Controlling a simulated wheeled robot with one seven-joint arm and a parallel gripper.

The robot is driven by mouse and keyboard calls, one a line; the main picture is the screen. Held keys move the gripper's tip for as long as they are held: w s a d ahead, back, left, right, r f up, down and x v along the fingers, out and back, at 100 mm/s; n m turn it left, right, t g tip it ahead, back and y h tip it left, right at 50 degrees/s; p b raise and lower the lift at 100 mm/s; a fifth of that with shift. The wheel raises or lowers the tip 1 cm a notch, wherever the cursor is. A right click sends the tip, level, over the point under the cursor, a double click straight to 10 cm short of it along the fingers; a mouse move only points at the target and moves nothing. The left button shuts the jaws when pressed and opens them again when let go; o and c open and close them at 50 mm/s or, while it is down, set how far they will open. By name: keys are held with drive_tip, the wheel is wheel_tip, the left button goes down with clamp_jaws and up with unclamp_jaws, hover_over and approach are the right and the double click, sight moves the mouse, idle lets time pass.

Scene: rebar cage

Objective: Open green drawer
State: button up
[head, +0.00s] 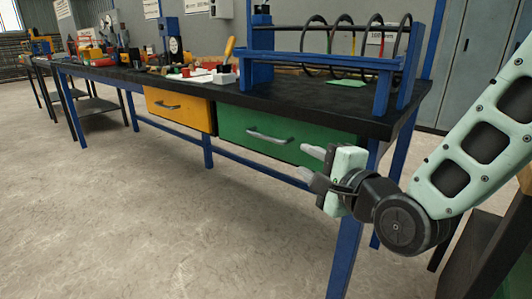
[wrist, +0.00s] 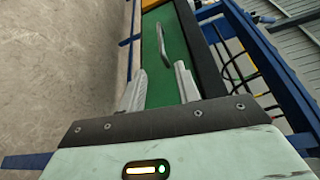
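The green drawer (head: 235,123) is under the black workbench top, to the right of the yellow drawer, and looks closed. Its grey bar handle (head: 266,136) runs across the front. My gripper (head: 310,163) is in front of the right part of the green drawer, with its fingers apart and nothing between them. In the wrist view the green drawer (wrist: 168,62) and its handle (wrist: 163,46) lie beyond the open fingertips (wrist: 160,80). The handle is apart from both fingers.
The yellow drawer (head: 180,108) is closed beside the green one. The workbench (head: 345,117) has blue legs and a low blue crossbar. A blue rack with dark rings (head: 340,60) stands on top. The concrete floor (head: 150,220) in front is clear.

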sight(269, 139)
drive_tip(key=b+x, duration=0.3)
drive_tip(key=x, duration=1.4)
drive_tip(key=shift+w, duration=0.15)
clamp_jaws()
